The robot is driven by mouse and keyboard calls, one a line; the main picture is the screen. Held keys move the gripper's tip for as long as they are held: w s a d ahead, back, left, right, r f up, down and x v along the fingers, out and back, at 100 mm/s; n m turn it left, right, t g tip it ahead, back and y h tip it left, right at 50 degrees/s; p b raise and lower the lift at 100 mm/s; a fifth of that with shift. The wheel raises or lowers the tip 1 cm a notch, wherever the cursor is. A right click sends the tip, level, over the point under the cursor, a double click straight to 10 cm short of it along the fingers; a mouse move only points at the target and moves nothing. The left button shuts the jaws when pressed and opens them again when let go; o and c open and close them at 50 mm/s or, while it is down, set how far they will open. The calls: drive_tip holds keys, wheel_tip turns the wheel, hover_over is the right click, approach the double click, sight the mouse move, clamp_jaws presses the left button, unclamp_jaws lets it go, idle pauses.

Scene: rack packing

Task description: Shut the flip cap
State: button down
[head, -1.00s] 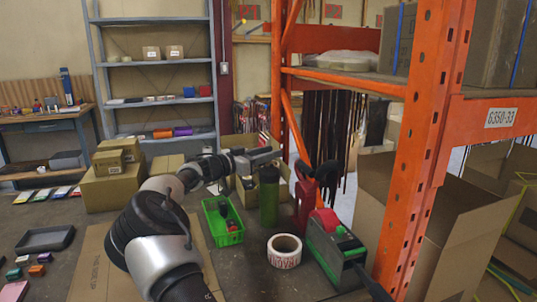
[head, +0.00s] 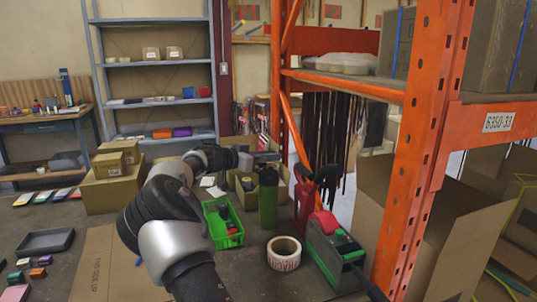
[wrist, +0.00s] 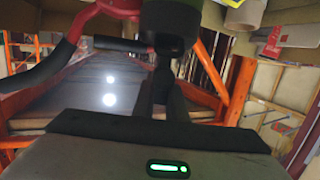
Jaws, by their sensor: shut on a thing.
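A green bottle (head: 268,208) with a dark top (head: 268,176) stands upright on the table, right of the green basket. My gripper (head: 268,158) is at the bottle's top, on its far side in the head view. In the wrist view the narrow dark fingers (wrist: 166,92) are close together and reach up to a round black part (wrist: 170,27), which looks like the bottle's cap. They are shut on it, though the contact is partly hidden. Whether the flip cap is open or closed I cannot tell.
A green basket (head: 236,240) stands left of the bottle. An open cardboard box (head: 245,195) is behind. The orange rack post (head: 425,150) rises at right.

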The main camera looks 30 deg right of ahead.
drive_tip(key=d+y+p, duration=0.1)
drive_tip(key=y+p, duration=0.1)
drive_tip(key=p, duration=0.1)
drive_tip(key=shift+d+r+y, duration=0.15)
drive_tip(key=shift+d+y, duration=0.05)
drive_tip(key=shift+y, duration=0.2)
drive_tip(key=p, duration=0.1)
drive_tip(key=y+p, duration=0.1)
drive_tip(key=p, duration=0.1)
drive_tip(key=shift+d+f+g+y, duration=0.25)
drive_tip(key=shift+g+y, duration=0.05)
drive_tip(key=y+p, duration=0.1)
drive_tip(key=p, duration=0.2)
drive_tip(key=f+y+p, duration=0.1)
drive_tip(key=y+p, duration=0.1)
drive_tip(key=p, duration=0.1)
drive_tip(key=shift+w+d+f, duration=0.1)
drive_tip(key=shift+d+f, duration=0.15)
drive_tip(key=shift+d, duration=0.1)
drive_tip(key=shift+f+y+p, duration=0.7)
drive_tip(key=shift+p, duration=0.7)
drive_tip(key=c, duration=1.8)
unclamp_jaws()
drive_tip(key=shift+o, duration=0.2)
